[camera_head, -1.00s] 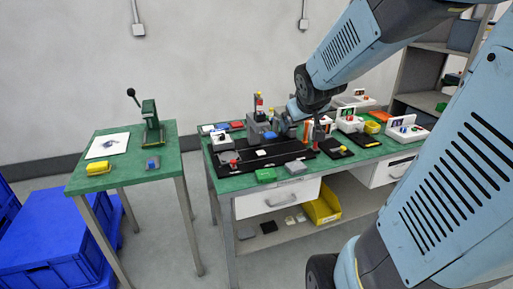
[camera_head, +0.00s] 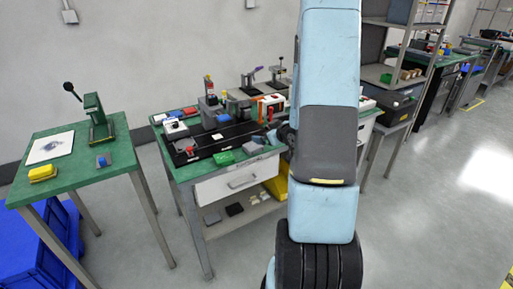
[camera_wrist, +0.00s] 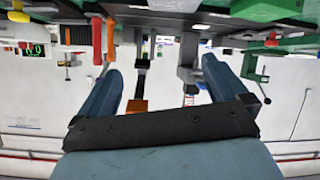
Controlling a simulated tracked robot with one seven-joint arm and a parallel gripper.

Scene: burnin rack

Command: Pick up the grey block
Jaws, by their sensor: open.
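The grey block (camera_head: 252,147) lies flat near the front edge of the green-topped workbench in the head view, just right of a green block (camera_head: 223,158). My arm stands upright in front of the bench's right part, with its dark lower end close to the right of the grey block. My gripper is mostly hidden behind the arm there. In the wrist view my gripper (camera_wrist: 161,65) shows two blue fingers spread apart with nothing between them. That view is upside down, and I cannot make out the grey block in it.
A black track (camera_head: 228,138) runs along the bench behind the blocks, with fixtures around it. A drawer (camera_head: 238,182) hangs under the front edge. A smaller green table (camera_head: 75,172) with a press (camera_head: 98,117) stands left. Open floor lies to the right.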

